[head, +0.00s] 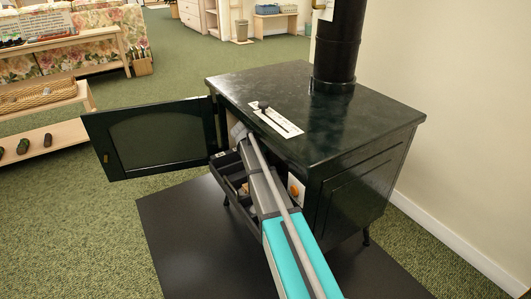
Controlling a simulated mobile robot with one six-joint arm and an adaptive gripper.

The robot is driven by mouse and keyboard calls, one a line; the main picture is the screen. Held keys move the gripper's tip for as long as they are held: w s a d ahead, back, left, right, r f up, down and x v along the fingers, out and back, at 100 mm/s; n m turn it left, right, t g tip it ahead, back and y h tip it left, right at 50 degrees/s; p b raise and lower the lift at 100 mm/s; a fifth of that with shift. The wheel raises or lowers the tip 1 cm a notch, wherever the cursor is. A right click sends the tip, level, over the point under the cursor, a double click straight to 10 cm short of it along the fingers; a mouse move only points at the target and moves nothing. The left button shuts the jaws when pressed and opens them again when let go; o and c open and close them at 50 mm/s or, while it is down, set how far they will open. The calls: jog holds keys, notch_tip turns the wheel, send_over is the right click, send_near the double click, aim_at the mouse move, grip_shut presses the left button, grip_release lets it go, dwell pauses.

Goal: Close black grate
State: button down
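The black grate (150,139) is the framed door of a dark stove (345,125). It stands wide open, swung out to the left, with a small brass-coloured knob (106,158) near its free edge. Its hinge side meets the stove's front left corner. My arm reaches from the bottom of the picture up to the stove's front opening. My gripper (238,133) is at the arm's far end, by the opening and to the right of the door's hinge side, apart from the knob. Its fingers are not clear, and my arm hides much of the opening.
A dark open tray (228,177) juts from the stove's front below the door. A black floor plate (180,240) lies under the stove. A stovepipe (338,45) rises from its top. A low wooden shelf (62,137) stands at left. Green carpet is clear between shelf and plate.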

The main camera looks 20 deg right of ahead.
jog(key=shift+w+d, duration=0.2)
jog(key=shift+d, duration=0.75)
jog(key=shift+a, duration=0.15)
jog(key=a+f+p+v, duration=0.1)
jog(key=p+v, duration=0.6)
jog(key=v, duration=0.6)
jog(key=shift+s+a+f, duration=0.2)
jog(key=shift+a+f, duration=0.15)
jog(key=shift+f, duration=0.05)
